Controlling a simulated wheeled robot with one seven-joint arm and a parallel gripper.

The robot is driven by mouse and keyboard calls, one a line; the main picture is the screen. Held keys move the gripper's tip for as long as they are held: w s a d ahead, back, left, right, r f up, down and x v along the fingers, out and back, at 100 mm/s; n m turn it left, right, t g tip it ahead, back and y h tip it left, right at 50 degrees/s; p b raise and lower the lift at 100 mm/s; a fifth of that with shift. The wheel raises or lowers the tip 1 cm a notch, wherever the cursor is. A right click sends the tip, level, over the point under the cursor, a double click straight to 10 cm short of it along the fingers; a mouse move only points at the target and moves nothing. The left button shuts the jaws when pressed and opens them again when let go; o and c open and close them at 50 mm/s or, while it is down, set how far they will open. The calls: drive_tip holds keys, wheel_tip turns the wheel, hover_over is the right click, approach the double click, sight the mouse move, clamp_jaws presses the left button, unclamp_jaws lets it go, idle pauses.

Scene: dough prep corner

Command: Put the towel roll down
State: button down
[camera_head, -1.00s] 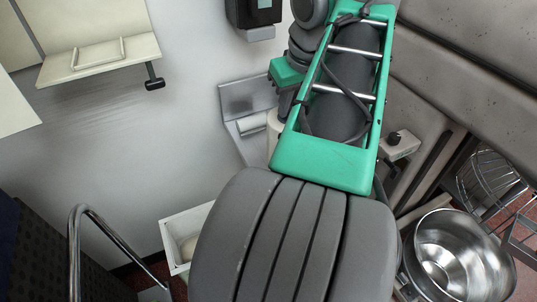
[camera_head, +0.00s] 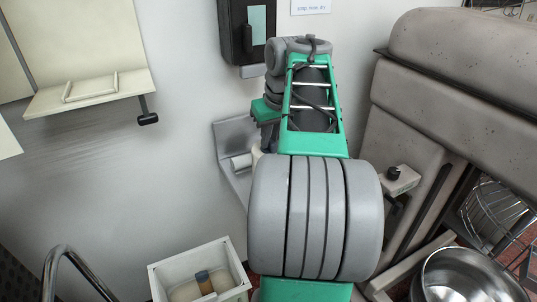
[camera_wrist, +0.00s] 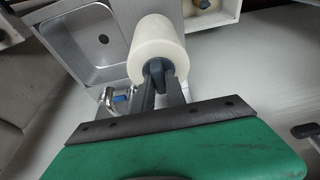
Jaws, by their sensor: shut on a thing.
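The towel roll (camera_wrist: 157,48) is a thick cream cylinder in the wrist view, at the tips of my gripper (camera_wrist: 159,72). The dark fingers are shut on its near end, and the roll points away from them. Its far end and underside are hidden, so I cannot tell whether it touches anything below.
A steel sink (camera_wrist: 78,53) lies left of the roll in the wrist view. A white bin (camera_head: 157,283) holding a pale mass and a brown cylinder stands low left. A black dispenser (camera_head: 247,32) hangs on the wall. A grey machine (camera_head: 430,110) and a steel bowl (camera_head: 468,278) are right.

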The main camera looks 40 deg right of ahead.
sight(268, 150)
drive_tip(key=shift+w+d+f, duration=0.2)
drive_tip(key=shift+w+f, duration=0.3)
drive_tip(key=shift+f, duration=0.1)
drive_tip(key=shift+s+x, duration=0.15)
drive_tip(key=shift+x, duration=0.7)
drive_tip(key=shift+s+x, duration=0.15)
drive_tip(key=shift+x, duration=0.75)
drive_tip(key=shift+f, duration=0.1)
drive_tip(key=shift+f, duration=0.15)
drive_tip(key=c, duration=1.4)
unclamp_jaws()
drive_tip(key=shift+o, duration=0.2)
